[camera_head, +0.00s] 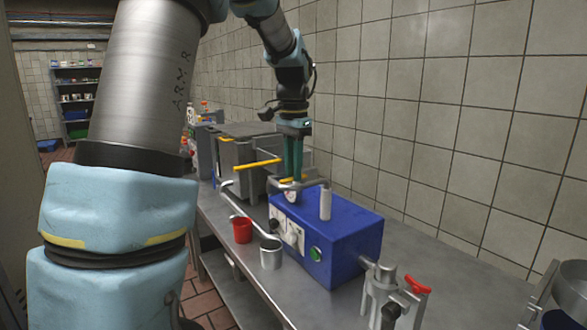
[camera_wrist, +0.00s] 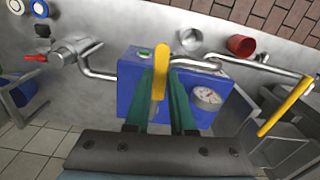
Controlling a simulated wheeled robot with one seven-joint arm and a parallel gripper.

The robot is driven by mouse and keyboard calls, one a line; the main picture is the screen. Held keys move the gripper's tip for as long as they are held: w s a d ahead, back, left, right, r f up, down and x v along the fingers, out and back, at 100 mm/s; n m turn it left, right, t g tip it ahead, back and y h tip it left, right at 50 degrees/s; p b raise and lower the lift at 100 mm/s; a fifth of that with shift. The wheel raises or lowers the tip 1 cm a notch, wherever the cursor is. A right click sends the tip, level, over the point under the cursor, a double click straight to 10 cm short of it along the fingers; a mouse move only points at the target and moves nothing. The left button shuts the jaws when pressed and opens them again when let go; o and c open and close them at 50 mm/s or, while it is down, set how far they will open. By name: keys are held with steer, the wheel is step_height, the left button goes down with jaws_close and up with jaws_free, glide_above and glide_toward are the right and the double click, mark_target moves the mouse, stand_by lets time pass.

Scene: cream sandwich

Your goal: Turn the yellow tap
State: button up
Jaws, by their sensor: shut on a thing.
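The yellow tap (camera_head: 290,180) is a small yellow lever at the back of the blue box (camera_head: 335,225). In the wrist view the yellow tap (camera_wrist: 160,68) points up the picture and lies between my two teal fingers. My gripper (camera_head: 292,172) reaches down from above and is shut on it, and its fingers hide part of the lever. My gripper (camera_wrist: 160,98) also shows in the wrist view in front of the blue box (camera_wrist: 220,78). A second yellow handle (camera_head: 258,163) sits by the grey vat, apart from my gripper; it also shows in the wrist view (camera_wrist: 286,106).
A red cup (camera_head: 242,230) and a metal cup (camera_head: 271,255) stand on the steel table (camera_head: 225,224) before the box. A red-handled valve (camera_head: 417,285) is at the near right. A gauge (camera_wrist: 207,97) and bent pipes are close to my fingers. A tiled wall (camera_head: 440,110) stands behind.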

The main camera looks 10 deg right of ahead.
jaws_close()
steer(key=shift+n, duration=0.3)
steer(key=shift+s+d+n+p, duration=0.15)
steer(key=shift+d+n+p, duration=0.75)
steer(key=shift+n, duration=1.8)
steer(key=shift+s+d+n+p, duration=0.3)
steer(key=shift+n+p, duration=1.1)
steer(key=shift+n, duration=1.3)
steer(key=shift+s+d+n+p, duration=0.1)
steer(key=shift+d+n+p, duration=0.85)
steer(key=shift+n, duration=1.75)
steer(key=shift+a, duration=0.2)
steer(key=o, duration=0.6)
jaws_free()
